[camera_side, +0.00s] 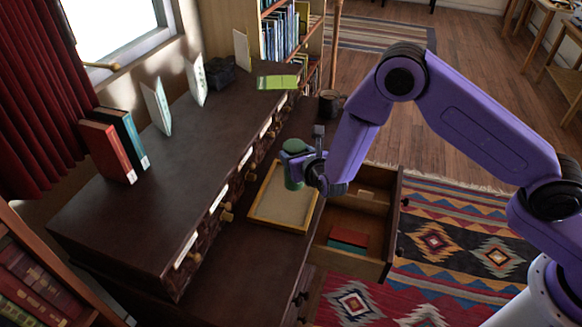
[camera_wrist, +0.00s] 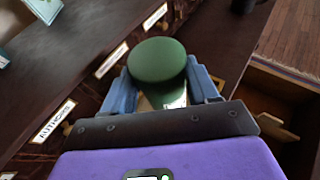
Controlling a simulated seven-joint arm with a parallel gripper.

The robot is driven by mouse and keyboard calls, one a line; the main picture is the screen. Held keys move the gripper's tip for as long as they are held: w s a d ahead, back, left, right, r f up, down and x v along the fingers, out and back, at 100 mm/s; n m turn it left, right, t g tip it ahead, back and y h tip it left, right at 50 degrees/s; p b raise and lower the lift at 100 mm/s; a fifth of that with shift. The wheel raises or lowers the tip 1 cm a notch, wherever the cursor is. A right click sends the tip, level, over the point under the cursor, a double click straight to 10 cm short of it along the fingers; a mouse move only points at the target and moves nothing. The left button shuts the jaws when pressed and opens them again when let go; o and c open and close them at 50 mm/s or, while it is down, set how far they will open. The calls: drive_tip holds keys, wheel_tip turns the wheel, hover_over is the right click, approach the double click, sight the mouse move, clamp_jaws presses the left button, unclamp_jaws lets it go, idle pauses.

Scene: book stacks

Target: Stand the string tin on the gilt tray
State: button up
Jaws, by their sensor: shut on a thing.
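The string tin, a green round tin (camera_side: 293,176), is in my gripper (camera_side: 299,162), upright at the upper end of the gilt tray. Its green lid (camera_wrist: 158,62) fills the space between the two blue fingers of my gripper (camera_wrist: 160,90) in the wrist view. My gripper is shut on the tin. The gilt tray (camera_side: 282,222) is a gold-rimmed rectangle with a pale floor, lying on the dark lower ledge. The tin overlaps the tray's far part in the side view; I cannot tell whether its base touches the tray floor.
An open drawer (camera_side: 347,262) with red and teal books stands right of the tray. The raised cabinet top (camera_side: 150,200) with labelled drawers and knobs is on the left. A dark mug (camera_side: 330,103) stands behind. The rest of the tray looks empty.

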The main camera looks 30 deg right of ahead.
drive_tip(key=shift+w+a+f, duration=0.15)
drive_tip(key=shift+w+f, duration=0.15)
drive_tip(key=shift+f, duration=0.6)
drive_tip(key=shift+w+a+f, duration=0.1)
drive_tip(key=shift+w+f, duration=0.25)
drive_tip(key=shift+f, duration=0.55)
drive_tip(key=shift+w+a+f, duration=0.15)
drive_tip(key=shift+w+f, duration=0.15)
drive_tip(key=shift+f, duration=0.7)
drive_tip(key=o, duration=1.6)
drive_tip(key=shift+c, duration=0.2)
drive_tip(key=shift+s+r, duration=0.2)
drive_tip(key=shift+s, duration=0.1)
drive_tip(key=d+v, duration=0.1)
drive_tip(key=v, duration=1)
drive_tip(key=shift+s+a, duration=0.2)
drive_tip(key=shift+a, duration=0.3)
